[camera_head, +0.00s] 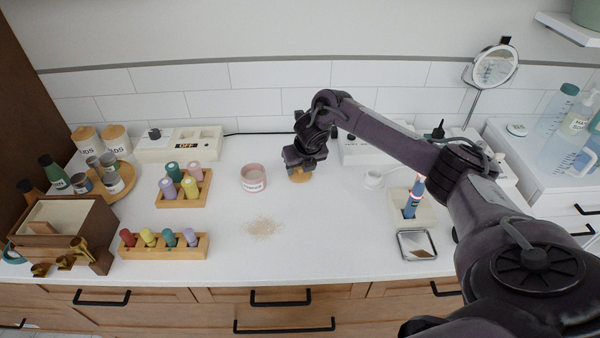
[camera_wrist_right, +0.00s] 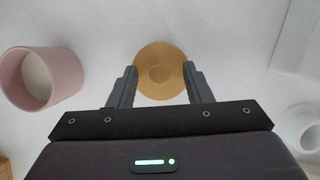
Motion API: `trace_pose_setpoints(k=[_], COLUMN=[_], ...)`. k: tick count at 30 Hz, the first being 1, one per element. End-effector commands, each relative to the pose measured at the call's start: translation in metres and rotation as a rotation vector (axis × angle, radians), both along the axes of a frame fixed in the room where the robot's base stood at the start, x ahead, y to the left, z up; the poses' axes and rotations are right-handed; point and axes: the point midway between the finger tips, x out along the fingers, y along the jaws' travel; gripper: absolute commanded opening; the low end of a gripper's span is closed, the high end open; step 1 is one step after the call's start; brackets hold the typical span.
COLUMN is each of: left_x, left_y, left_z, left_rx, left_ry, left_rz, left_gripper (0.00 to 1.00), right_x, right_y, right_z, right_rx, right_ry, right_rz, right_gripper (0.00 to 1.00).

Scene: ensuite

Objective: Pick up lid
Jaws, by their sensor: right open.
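The lid (camera_wrist_right: 160,68) is a round, tan wooden disc with a raised ring in its middle, lying on the white counter. In the head view only a part of the lid (camera_head: 300,177) shows below my right gripper (camera_head: 303,165). In the right wrist view my right gripper (camera_wrist_right: 160,88) is open, with one finger on each side of the lid's near part. I cannot tell whether the fingers touch it. My left gripper is not in view.
An open pink jar (camera_head: 253,178) stands left of the lid and also shows in the right wrist view (camera_wrist_right: 42,78). A patch of spilled powder (camera_head: 263,228) lies in front. A small white cup (camera_head: 373,178) stands to the right. Wooden racks (camera_head: 165,246) hold coloured bottles at left.

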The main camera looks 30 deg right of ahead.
Motion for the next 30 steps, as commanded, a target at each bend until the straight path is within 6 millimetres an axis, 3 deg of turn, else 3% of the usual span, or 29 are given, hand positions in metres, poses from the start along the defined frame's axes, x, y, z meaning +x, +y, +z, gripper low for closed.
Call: trace_pose_setpoints(k=[3,13,23,30], left_x=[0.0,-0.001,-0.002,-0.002], left_y=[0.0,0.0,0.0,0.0], left_z=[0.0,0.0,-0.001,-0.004], left_rx=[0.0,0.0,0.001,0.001], left_ry=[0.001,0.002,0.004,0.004], left_rz=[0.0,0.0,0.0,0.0], left_gripper=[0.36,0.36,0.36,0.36], right_x=[0.0,0.0,0.0,0.001], right_y=[0.0,0.0,0.0,0.0], right_z=[0.0,0.0,0.003,0.03], right_rx=[0.0,0.0,0.001,0.001], right_ry=[0.0,0.0,-0.001,-0.005], right_rz=[0.0,0.0,0.0,0.0], right_gripper=[0.43,0.0,0.0,0.0])
